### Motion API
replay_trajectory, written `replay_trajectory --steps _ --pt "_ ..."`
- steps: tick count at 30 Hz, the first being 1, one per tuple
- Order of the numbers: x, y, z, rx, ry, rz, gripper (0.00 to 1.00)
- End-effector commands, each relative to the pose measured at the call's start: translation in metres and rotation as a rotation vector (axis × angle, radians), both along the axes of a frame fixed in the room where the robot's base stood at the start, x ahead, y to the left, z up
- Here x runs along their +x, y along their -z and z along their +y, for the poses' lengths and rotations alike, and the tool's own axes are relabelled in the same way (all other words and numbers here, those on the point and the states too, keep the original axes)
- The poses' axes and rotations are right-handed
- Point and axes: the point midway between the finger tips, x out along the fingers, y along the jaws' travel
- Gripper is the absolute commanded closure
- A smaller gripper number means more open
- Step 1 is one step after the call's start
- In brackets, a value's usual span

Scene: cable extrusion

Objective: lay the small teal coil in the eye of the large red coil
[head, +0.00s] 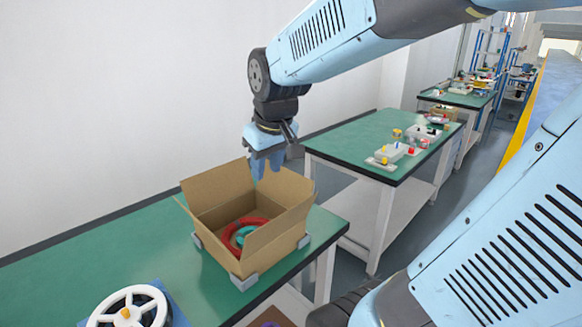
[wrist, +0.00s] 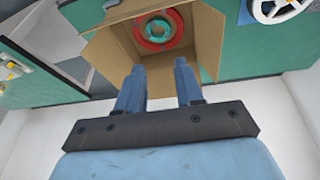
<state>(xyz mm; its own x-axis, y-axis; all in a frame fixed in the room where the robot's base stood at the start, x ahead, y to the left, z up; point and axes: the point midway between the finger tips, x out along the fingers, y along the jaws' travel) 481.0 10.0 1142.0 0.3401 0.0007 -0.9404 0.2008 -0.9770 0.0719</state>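The large red coil (head: 229,231) lies flat on the floor of an open cardboard box (head: 274,240). The small teal coil (head: 241,235) shows inside the red ring; the front flap hides part of both. In the wrist view the red coil (wrist: 147,43) surrounds the teal coil (wrist: 150,30), which looks to lie in its eye. I cannot tell whether the teal coil rests fully flat. My gripper (head: 268,170) is above the box's back edge, pointing down, clear of both coils. In the wrist view its two fingers (wrist: 158,70) are apart with nothing between them.
The box, flaps spread, stands between grey corner blocks (head: 244,281) on a green table (head: 120,245). A second green table (head: 350,140) with small parts stands behind to the right. A wall runs along the back left.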

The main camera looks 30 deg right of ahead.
Motion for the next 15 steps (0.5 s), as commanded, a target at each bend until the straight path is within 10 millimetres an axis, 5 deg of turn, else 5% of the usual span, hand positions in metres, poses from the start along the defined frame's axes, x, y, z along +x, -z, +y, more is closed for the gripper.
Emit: replay_trajectory --steps 9,15 --pt "-0.068 -0.028 -0.004 0.062 0.147 -0.112 0.64" --pt "-0.088 -0.033 -0.011 0.083 0.191 -0.141 0.64"
